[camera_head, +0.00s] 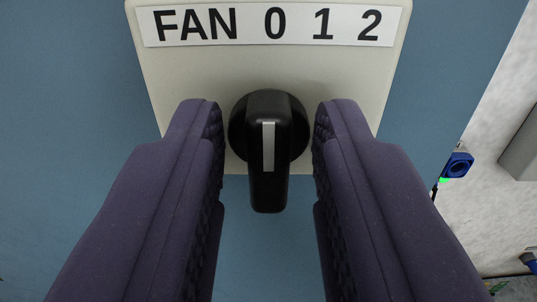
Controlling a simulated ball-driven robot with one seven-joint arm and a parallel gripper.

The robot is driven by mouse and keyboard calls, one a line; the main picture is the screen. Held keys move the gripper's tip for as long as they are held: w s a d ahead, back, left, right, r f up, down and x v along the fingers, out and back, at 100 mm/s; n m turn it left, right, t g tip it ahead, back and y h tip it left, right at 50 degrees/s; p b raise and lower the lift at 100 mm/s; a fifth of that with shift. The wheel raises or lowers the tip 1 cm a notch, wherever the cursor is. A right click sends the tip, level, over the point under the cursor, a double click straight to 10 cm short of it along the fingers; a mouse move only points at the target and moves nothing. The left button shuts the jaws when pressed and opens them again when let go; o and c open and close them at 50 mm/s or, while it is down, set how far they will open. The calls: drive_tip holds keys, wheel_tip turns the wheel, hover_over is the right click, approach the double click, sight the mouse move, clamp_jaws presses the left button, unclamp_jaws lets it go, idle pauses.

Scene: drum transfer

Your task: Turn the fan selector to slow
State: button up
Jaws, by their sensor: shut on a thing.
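The fan selector (268,190) is a black rotary knob with a round base and a bar-shaped handle. A pale stripe runs along the handle, which lies straight up and down in the picture, its long end hanging below the base. It is mounted on a cream plate (165,85) under a white label (250,25) reading "FAN 0 1 2". My gripper (268,118) has two purple padded fingers, one on each side of the knob. It is shut on the selector, at the round base as far as I can tell; the exact contact is hard to see.
The cream plate sits on a blue panel (75,110) that fills most of the view. Beyond its right edge is a pale floor with a blue fitting (457,165) and a grey block (522,145). The panel below the knob is bare.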

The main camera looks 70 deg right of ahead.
drive_tip(key=shift+f, duration=0.1)
drive_tip(key=o, duration=0.7)
drive_tip(key=b+v, duration=0.1)
drive_tip(key=v, duration=0.7)
drive_tip(key=w+a+f+n+t+y+b, duration=0.3)
drive_tip(key=f+b, duration=0.7)
drive_tip(key=f, duration=0.5)
drive_tip(key=w+a+f+n+t+y+b, duration=0.2)
drive_tip(key=w+a+f+n+y+b, duration=0.4)
drive_tip(key=f, duration=1)
drive_tip(key=w+a+f+n+t+y+b, duration=0.3)
drive_tip(key=f+y+b, duration=0.4)
drive_tip(key=f+b, duration=0.8)
drive_tip(key=shift+w+a+f+n+t+y, duration=0.3)
drive_tip(key=shift+w+a+f+n, duration=0.35)
drive_tip(key=shift+n, duration=0.15)
